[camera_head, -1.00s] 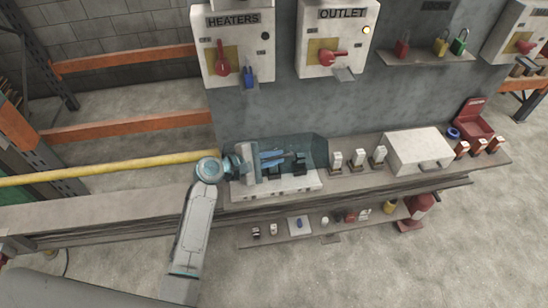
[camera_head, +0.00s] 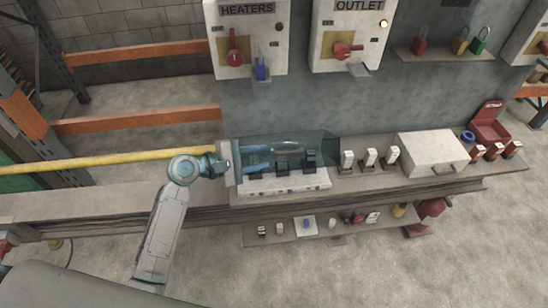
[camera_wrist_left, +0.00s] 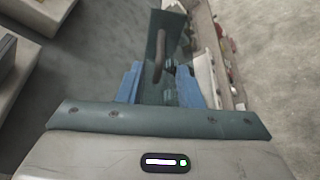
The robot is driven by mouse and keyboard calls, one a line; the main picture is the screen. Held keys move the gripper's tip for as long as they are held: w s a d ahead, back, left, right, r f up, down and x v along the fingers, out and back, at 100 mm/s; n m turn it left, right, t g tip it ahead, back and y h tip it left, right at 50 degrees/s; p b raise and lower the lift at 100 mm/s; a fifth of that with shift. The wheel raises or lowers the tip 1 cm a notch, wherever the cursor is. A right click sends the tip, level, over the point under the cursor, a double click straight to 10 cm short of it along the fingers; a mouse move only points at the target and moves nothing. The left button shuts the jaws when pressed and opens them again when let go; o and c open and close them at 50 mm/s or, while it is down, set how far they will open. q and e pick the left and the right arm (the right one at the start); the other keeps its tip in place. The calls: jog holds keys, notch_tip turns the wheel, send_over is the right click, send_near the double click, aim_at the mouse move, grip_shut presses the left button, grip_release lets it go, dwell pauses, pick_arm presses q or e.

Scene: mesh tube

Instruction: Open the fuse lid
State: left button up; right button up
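The fuse lid (camera_head: 318,148) is a see-through blue-grey cover standing over the back of a white fuse base (camera_head: 285,185) with dark fuse holders. A pale bar-like handle (camera_head: 288,146) shows at the lid. My left gripper (camera_head: 262,157) comes in from the left, at the lid's left end. In the left wrist view the fingers (camera_wrist_left: 159,85) stand either side of the tinted lid panel (camera_wrist_left: 172,25), with a brownish handle beyond. Whether they touch the lid I cannot tell. My right gripper is not in view.
White-topped fuses (camera_head: 370,158) and a pale box (camera_head: 432,154) stand right of the fuse base on the shelf. A HEATERS switch box (camera_head: 246,40) and an OUTLET box (camera_head: 350,35) hang above. A yellow rail (camera_head: 100,163) runs in from the left.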

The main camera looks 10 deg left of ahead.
pick_arm(q)
jog(key=shift+b+v, duration=0.35)
jog(key=shift+v, duration=1.15)
